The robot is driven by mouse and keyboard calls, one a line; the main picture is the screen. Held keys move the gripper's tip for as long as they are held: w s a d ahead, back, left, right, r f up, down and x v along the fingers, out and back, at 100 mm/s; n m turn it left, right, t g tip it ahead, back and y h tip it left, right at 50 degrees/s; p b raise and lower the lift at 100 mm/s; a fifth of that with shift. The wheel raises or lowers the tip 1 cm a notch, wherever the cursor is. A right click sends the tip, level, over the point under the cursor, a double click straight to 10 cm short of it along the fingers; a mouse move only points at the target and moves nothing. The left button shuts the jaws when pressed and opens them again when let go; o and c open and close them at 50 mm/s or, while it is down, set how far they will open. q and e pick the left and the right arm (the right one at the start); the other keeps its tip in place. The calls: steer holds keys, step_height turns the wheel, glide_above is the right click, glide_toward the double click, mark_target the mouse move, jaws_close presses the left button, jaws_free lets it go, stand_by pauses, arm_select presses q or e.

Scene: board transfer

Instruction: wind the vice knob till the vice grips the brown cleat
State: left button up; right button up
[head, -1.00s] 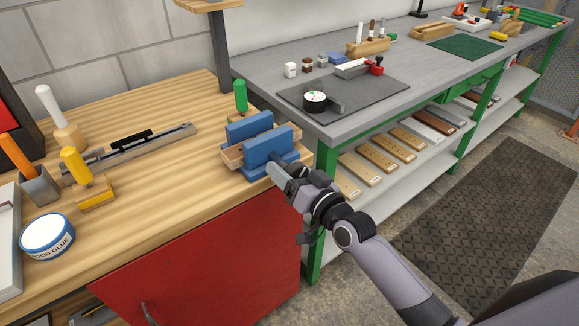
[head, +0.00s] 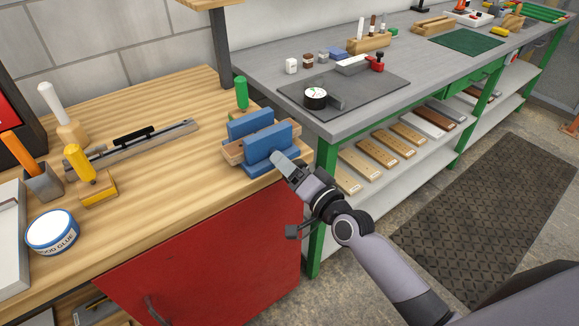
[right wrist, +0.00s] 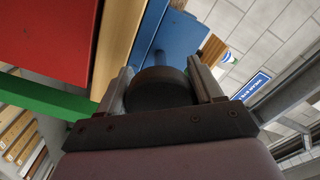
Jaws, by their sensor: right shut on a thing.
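The blue vice (head: 270,148) stands on the wooden bench near its right front corner. The brown cleat (head: 232,153) lies between its two upright jaws, with one end sticking out at the left. I cannot tell whether both jaws touch it. In the right wrist view the dark round vice knob (right wrist: 157,90) sits between the fingers of my right gripper, in front of the blue vice body (right wrist: 178,38). My right gripper (head: 279,160) is shut on the knob at the front of the vice; in the head view its fingers hide the knob. My left gripper is out of view.
The wooden bench top (head: 180,190) holds a green-handled tool (head: 241,92) behind the vice, a yellow-handled tool (head: 79,162) and a glue tin (head: 51,232) to the left. A grey workbench (head: 290,70) stands close on the right. A red panel (head: 210,250) lies below the front edge.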

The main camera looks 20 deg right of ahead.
stand_by(0.3)
steer(key=o, duration=1)
steer(key=shift+s, duration=0.1)
steer(key=v, duration=0.7)
steer(key=s+d+f+n+g+h, duration=0.1)
steer(key=s+f+n+g+h, duration=0.1)
steer(key=s+f, duration=0.7)
steer(key=s+d+f+n+g+h, duration=0.2)
steer(key=s+f+n+g, duration=0.2)
steer(key=s+f+n, duration=0.3)
steer(key=s+f, duration=0.2)
steer(key=s, duration=0.1)
steer(key=shift+g, duration=0.3)
